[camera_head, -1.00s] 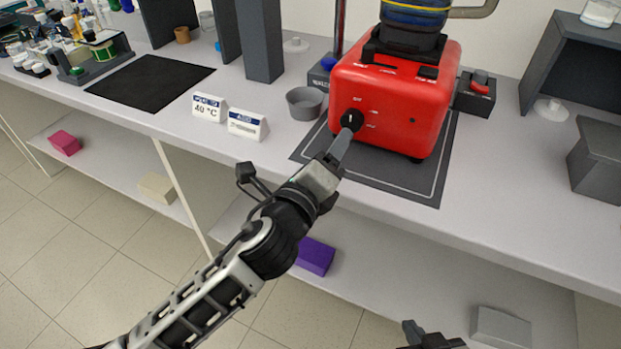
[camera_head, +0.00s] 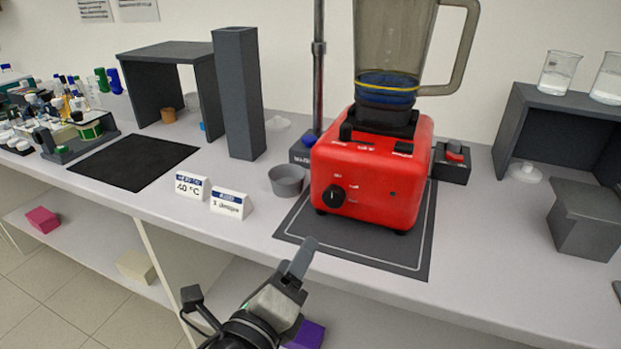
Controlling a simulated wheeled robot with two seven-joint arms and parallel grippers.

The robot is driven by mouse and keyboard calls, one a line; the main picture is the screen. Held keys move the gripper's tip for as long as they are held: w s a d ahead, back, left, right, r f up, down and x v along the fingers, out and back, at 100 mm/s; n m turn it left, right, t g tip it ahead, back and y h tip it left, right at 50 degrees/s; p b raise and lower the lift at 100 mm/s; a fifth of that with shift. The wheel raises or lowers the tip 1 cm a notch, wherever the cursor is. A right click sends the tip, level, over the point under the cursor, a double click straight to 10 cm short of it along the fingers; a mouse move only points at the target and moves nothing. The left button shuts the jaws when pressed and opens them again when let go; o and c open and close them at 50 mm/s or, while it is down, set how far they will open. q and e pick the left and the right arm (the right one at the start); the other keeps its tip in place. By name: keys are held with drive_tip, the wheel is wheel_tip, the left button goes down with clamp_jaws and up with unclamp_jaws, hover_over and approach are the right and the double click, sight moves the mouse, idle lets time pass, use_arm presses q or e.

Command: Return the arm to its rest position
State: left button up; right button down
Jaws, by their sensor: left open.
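My left gripper (camera_head: 303,258) comes in from the bottom, in front of the bench edge, below and left of the red blender base. It is open and empty, seen nearly edge-on so its fingers overlap. Its fingertips are apart from the black dial (camera_head: 332,197) on the front of the red blender base (camera_head: 375,170). The blender base stands on a dark mat (camera_head: 395,257) with a pale outline. My right gripper is not in view.
A grey cup (camera_head: 287,182) and two label cards (camera_head: 229,203) stand left of the blender. A tall grey block (camera_head: 239,95) is behind them. A switch box (camera_head: 452,163) sits to the right.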

use_arm(q)
drive_tip(key=s+a+f+n+g+y, duration=0.1)
drive_tip(key=s+a+f+n+g, duration=0.1)
drive_tip(key=f+n, duration=0.6)
drive_tip(key=s+a+f+n+g, duration=0.2)
drive_tip(key=s+a+f+n, duration=0.2)
drive_tip(key=n, duration=0.5)
drive_tip(key=s+a+f+n+g+y, duration=0.1)
drive_tip(key=s+a+f+n+g, duration=0.2)
drive_tip(key=s+f+n, duration=0.2)
wheel_tip(320, 180, down, 7)
drive_tip(key=n, duration=0.3)
drive_tip(key=shift+s+a+r+n+y, duration=0.2)
drive_tip(key=shift+s+a+n+y, duration=0.1)
drive_tip(key=shift+s, duration=0.1)
